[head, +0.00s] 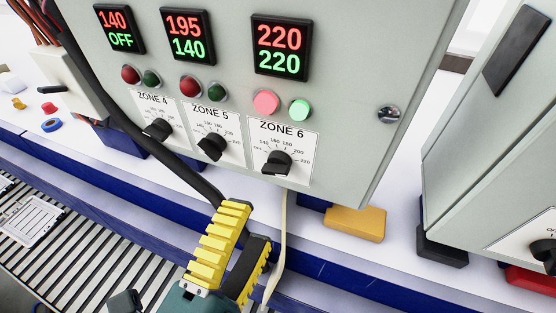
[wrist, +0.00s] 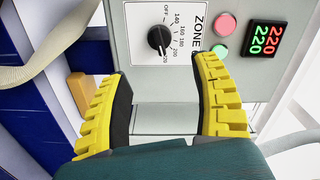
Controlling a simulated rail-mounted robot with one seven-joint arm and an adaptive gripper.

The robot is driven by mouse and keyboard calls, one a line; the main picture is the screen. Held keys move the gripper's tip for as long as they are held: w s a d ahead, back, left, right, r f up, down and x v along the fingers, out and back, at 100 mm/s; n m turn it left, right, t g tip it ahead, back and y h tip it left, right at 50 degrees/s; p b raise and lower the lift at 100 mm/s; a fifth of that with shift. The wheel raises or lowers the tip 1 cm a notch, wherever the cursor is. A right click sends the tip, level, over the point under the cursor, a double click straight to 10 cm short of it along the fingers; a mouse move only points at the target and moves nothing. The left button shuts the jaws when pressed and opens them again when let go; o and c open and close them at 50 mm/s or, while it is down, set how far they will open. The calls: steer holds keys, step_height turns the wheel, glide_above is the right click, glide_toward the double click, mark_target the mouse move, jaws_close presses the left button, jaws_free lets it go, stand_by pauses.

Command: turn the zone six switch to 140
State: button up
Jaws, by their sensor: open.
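The zone six switch is a black rotary knob (head: 277,163) on a white dial plate marked OFF to 220, low on the grey panel. It also shows in the wrist view (wrist: 160,38), beyond my fingers, where its pointer appears turned to the 220 mark. The zone six display (head: 279,49) reads red 220 over green 220. My gripper (head: 249,221) is open and empty, its yellow ridged fingers below the knob in the head view. In the wrist view, the gap between the fingertips (wrist: 160,68) lines up with the knob, with no contact visible.
The zone five knob (head: 212,146) and zone four knob (head: 157,129) sit to the left. A black cable (head: 146,138) crosses the panel's lower left. A pale cable (head: 281,240) hangs below zone six. A yellow block (head: 355,223) lies on the ledge. Another cabinet (head: 497,135) stands right.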

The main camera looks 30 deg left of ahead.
mark_target(275, 175)
steer(key=w+p, duration=0.1)
steer(key=w, duration=0.2)
steer(key=w+p, duration=0.1)
steer(key=w, duration=0.2)
steer(key=w+p, duration=0.1)
steer(key=w, duration=0.2)
steer(key=shift+w+a+r, duration=0.15)
steer(key=shift+a, duration=0.25)
steer(key=shift+w+a, duration=0.1)
steer(key=shift+w, duration=0.45)
steer(key=shift+c, duration=0.5)
steer(key=shift+f, duration=0.2)
jaws_close()
